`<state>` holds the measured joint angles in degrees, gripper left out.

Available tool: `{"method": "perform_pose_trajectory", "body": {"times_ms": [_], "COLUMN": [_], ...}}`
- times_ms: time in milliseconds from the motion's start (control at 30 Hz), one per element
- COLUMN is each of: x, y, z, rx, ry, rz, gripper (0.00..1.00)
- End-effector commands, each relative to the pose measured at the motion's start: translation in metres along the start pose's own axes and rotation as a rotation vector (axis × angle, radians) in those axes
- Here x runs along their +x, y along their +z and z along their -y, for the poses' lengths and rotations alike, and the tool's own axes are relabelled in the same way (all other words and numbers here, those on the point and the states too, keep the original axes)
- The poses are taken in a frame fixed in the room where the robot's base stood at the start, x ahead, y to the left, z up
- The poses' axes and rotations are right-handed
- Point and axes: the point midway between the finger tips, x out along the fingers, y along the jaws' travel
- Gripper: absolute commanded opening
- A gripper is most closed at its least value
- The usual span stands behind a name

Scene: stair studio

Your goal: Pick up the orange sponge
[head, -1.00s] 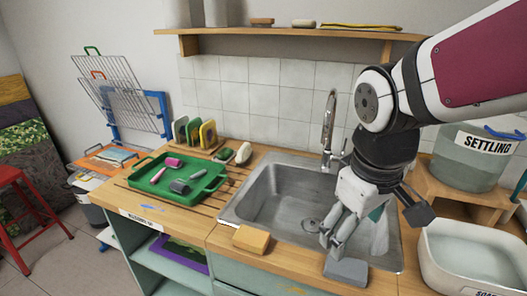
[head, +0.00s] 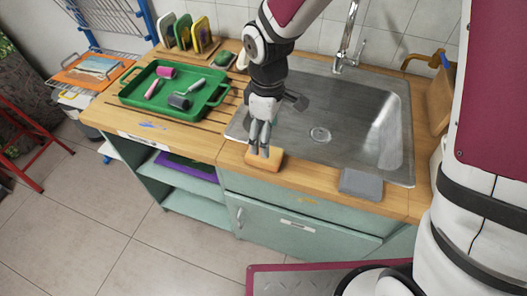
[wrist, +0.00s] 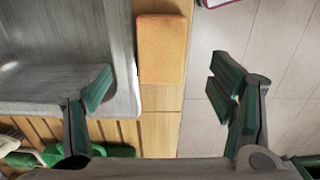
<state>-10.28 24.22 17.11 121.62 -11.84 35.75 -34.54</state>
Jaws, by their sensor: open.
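The orange sponge (head: 266,161) lies flat on the wooden counter, on the narrow strip in front of the sink. In the wrist view the sponge (wrist: 161,49) is a rectangular block ahead of the fingertips, roughly midway between them sideways. My gripper (head: 262,150) is just above the sponge in the head view and hides part of it. The wrist view shows my gripper (wrist: 160,88) open, with teal finger pads wide apart and nothing between them. I cannot tell the exact height gap to the sponge.
The steel sink (head: 322,100) is directly behind the sponge. A grey block (head: 361,184) lies on the counter front to the right. A green tray (head: 176,91) with rollers stands at the left. The counter's front edge is close to the sponge.

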Motion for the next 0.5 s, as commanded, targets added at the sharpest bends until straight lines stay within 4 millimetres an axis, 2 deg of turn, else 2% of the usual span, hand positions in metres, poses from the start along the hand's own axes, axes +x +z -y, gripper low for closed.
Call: {"method": "perform_pose_trajectory", "body": {"times_ms": [100,367,500], "x": [0.019,0.036,0.054], "y": [0.000,-0.001,-0.004], "z": [0.001,0.000,0.003], "rx": [0.000,0.001,0.000], "ry": [-0.001,0.000,-0.002], "rz": [0.002,0.001,0.002], "gripper": [0.77,0.77,0.77]}}
